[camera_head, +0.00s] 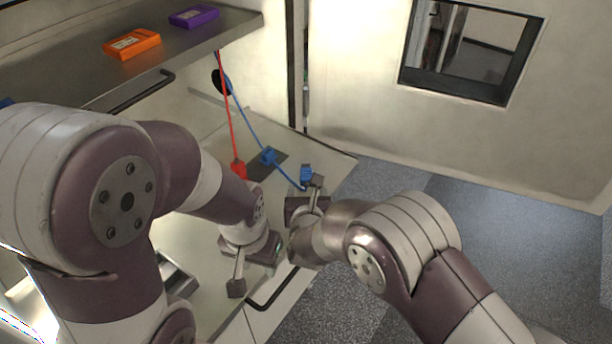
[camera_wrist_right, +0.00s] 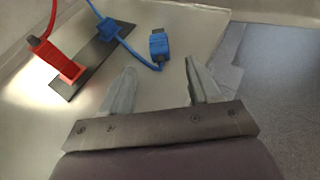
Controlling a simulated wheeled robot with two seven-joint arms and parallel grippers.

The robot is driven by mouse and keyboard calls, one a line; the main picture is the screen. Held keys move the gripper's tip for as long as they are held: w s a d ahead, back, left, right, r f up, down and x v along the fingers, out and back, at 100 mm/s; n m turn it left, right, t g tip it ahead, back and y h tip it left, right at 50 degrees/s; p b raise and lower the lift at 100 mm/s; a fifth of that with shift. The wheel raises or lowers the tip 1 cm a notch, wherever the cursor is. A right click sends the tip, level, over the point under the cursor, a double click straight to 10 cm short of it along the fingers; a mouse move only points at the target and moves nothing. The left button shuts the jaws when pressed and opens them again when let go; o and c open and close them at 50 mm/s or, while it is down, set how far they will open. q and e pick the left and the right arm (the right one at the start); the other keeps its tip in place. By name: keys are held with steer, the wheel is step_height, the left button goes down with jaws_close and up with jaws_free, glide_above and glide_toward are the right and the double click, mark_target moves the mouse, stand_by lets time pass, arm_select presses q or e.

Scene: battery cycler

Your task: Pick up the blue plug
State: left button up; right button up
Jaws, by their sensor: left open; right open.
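The blue plug (camera_head: 306,175) lies at the end of a blue cable near the right edge of the pale work surface. In the right wrist view the blue plug (camera_wrist_right: 158,46) is just beyond my right gripper (camera_wrist_right: 160,80), between the lines of its two fingers. My right gripper (camera_head: 316,185) is open and empty, and in the head view it is close to the plug, with a finger partly in front of it. My left gripper (camera_head: 238,270) is open and empty, lower left over the surface, away from the plug.
A red plug (camera_wrist_right: 67,66) and a blue cable block (camera_wrist_right: 108,29) sit on a dark strip (camera_wrist_right: 92,66). A metal shelf (camera_head: 90,78) above holds an orange box (camera_head: 132,43) and a purple box (camera_head: 194,17). The work surface (camera_head: 330,168) ends at the right; grey floor lies beyond.

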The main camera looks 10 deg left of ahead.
mark_target(307, 178)
arm_select(q)
steer(key=shift+w+a+f, duration=0.2)
steer(key=shift+w, duration=0.2)
steer(key=shift+w+a+f, duration=0.15)
steer(key=shift+w+a, duration=0.05)
steer(key=shift+w, duration=0.2)
arm_select(e)
steer(key=x, duration=0.4)
steer(key=shift+a+f, duration=0.1)
steer(key=shift+a, duration=0.05)
steer(key=shift+w+f, duration=0.25)
steer(key=shift+w, duration=0.35)
steer(key=shift+w+f, duration=0.2)
steer(key=shift+w, duration=0.4)
steer(key=shift+w+a+f, duration=0.1)
steer(key=shift+w, duration=0.1)
steer(key=shift+w+a, duration=0.15)
steer(key=shift+a, duration=0.1)
steer(key=shift+w+a+f, duration=0.15)
steer(key=shift+w+a, duration=0.1)
steer(key=shift+d, duration=0.25)
steer(key=c, duration=1)
arm_select(q)
steer(key=shift+s+d+r, duration=0.15)
steer(key=shift+s+d, duration=0.15)
steer(key=shift+d, duration=0.15)
arm_select(e)
steer(key=shift+s, duration=0.1)
steer(key=shift+c, duration=0.4)
